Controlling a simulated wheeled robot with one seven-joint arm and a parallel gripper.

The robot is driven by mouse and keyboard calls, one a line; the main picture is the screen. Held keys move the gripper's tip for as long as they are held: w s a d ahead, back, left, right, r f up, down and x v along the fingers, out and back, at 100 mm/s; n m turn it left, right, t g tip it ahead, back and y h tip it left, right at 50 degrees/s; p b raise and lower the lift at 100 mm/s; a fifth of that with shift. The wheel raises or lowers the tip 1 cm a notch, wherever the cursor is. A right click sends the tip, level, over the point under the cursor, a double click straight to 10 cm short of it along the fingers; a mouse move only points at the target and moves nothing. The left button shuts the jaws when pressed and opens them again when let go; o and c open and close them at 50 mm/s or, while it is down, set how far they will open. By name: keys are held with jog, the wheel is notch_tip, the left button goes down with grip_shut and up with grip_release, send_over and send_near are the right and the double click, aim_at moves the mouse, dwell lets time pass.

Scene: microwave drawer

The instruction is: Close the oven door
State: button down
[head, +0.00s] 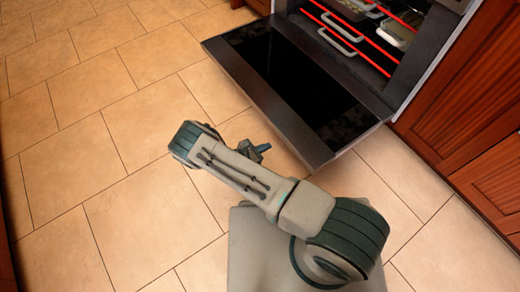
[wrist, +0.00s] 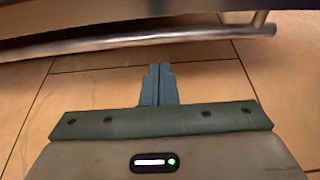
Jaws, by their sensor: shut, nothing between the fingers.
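The oven door (head: 290,85) hangs folded down and open in the head view, its dark inner panel facing up. The oven (head: 375,40) stands at the upper right with its cavity exposed. In the wrist view a metal bar handle (wrist: 150,40) runs across the top, along the door's edge (wrist: 110,20). My gripper (wrist: 160,70) is shut and empty, with its fingertips a little short of the bar and apart from it in the picture. In the head view my gripper (head: 264,148) is small and partly hidden by my arm, near the door's outer edge.
Inside the oven are racks with glowing red edges (head: 350,38) and trays (head: 398,33). Brown wooden cabinets (head: 465,95) stand right of the oven. Tiled floor (head: 90,120) is clear to the left and in front of the door.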

jog(key=shift+w+d+r+b, duration=0.35)
jog(key=shift+w+d+r, duration=0.1)
jog(key=shift+d, duration=0.25)
jog(key=shift+w+d+r+b, duration=0.3)
jog(key=shift+w+d+b, duration=0.15)
jog(key=shift+d, duration=0.25)
jog(key=shift+w+d+r+b, duration=0.3)
jog(key=shift+w+d+r, duration=0.15)
jog(key=shift+d, duration=0.25)
